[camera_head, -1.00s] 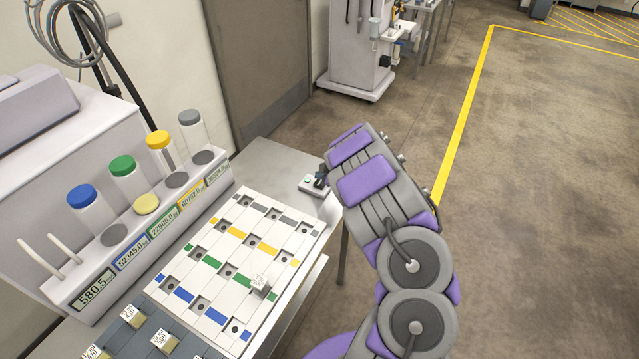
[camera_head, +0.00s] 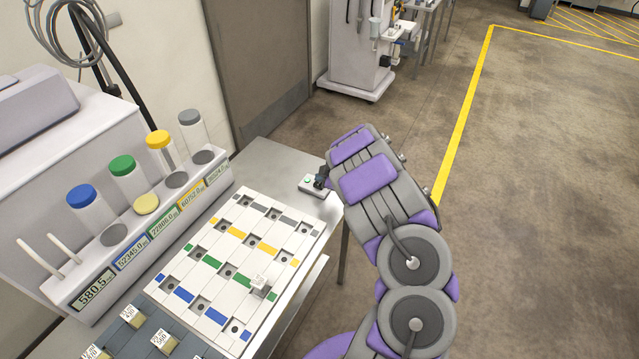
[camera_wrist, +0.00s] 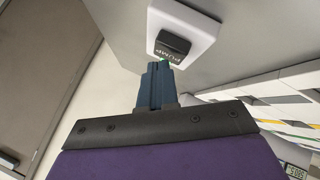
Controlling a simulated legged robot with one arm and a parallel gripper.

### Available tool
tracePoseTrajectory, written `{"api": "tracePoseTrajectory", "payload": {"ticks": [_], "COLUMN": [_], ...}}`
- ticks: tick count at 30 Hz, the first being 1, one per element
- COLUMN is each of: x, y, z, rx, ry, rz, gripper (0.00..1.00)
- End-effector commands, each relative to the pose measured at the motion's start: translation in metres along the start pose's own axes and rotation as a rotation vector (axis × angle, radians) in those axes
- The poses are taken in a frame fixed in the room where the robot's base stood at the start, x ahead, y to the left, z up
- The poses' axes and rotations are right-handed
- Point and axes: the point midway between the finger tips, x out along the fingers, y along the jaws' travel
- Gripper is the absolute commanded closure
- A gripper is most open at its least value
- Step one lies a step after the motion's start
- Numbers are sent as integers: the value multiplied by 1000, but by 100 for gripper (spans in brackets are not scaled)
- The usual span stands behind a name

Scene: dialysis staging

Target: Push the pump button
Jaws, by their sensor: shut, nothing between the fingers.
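The pump button unit is a small white box (camera_head: 311,190) at the far right corner of the metal table. In the wrist view, the white box (camera_wrist: 207,27) carries a dark block labelled PUMP. A green button (camera_wrist: 165,62) shows partly beside that block, just past my fingertips. My gripper (camera_wrist: 158,69) is shut and empty, its dark blue fingers together. In the head view my gripper (camera_head: 321,178) is over the box, right by the green button. The fingertips hide part of the button, and I cannot tell whether they touch it or whether it is pressed down.
A white slotted board (camera_head: 222,248) with coloured marks lies left of the button box, holding a small white-grey block (camera_head: 260,286). Behind it, capped jars stand on a rack (camera_head: 122,262) with number displays. A grey tray (camera_head: 190,347) with small labelled blocks is in front. Open floor lies right.

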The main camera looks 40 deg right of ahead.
Motion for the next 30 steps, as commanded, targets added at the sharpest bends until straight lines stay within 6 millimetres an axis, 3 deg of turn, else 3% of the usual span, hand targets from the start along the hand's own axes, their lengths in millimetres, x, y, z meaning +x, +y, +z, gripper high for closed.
{"api": "tracePoseTrajectory", "payload": {"ticks": [17, 30], "x": [3, -9], "y": [-3, 6], "z": [2, -8], "rx": [-1, -2], "ry": [0, 1], "rz": [-1, -2], "gripper": [100, 100]}}
